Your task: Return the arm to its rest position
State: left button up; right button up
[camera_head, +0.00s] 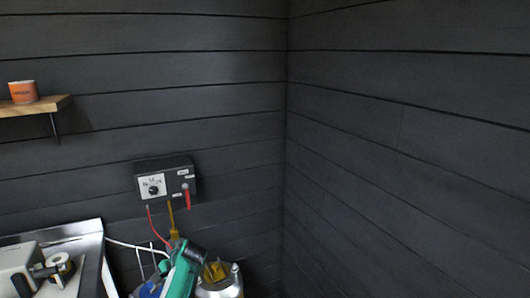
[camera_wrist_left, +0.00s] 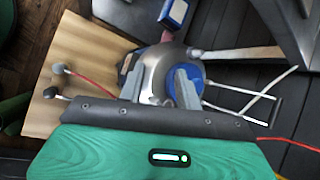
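My left gripper (camera_wrist_left: 158,82) shows in the left wrist view. Its two grey fingers stand apart, with nothing visibly held between them. A rounded metal vessel with a blue part (camera_wrist_left: 160,68) lies beyond and between the fingers; I cannot tell whether they touch it. In the head view, a green and grey part of my arm (camera_head: 183,270) shows at the bottom, in front of a metal vessel (camera_head: 226,285). The fingers cannot be made out there. My right gripper is in neither view.
A black control box (camera_head: 165,178) with a dial and red switch is on the dark plank wall. A wooden shelf (camera_head: 40,106) with an orange cup (camera_head: 23,92) is at left. A metal-edged counter (camera_head: 75,232) is at lower left. Cables and thin white rods (camera_wrist_left: 225,86) lie near the vessel.

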pick_arm(q)
jog(key=s+d+f+n+t+h, duration=0.15)
jog(key=s+f, duration=0.35)
jog(key=s, duration=0.5)
jog(key=s+f+n+t+h, duration=0.1)
jog(key=s+f+n+h, duration=0.1)
jog(key=s+f, duration=0.5)
jog(key=s+d+r+n+t+h, duration=0.1)
jog(key=s+d+r, duration=0.2)
jog(key=s, duration=0.6)
jog(key=s+d+r+n+h, duration=0.15)
jog(key=s+r, duration=0.25)
jog(key=s, duration=0.4)
jog(key=s+d+r+n+t+h, duration=0.1)
jog(key=s+d+r+h, duration=0.2)
jog(key=s, duration=0.6)
notch_tip(320, 180, down, 31)
jog(key=g+y, duration=0.1)
jog(key=s+a+f+g, duration=0.1)
jog(key=s+a+f, duration=0.1)
jog(key=s+f, duration=1.7)
jog(key=shift+s+a+f+m, duration=0.2)
jog(key=shift+s+a+m, duration=0.1)
jog(key=shift+a, duration=0.05)
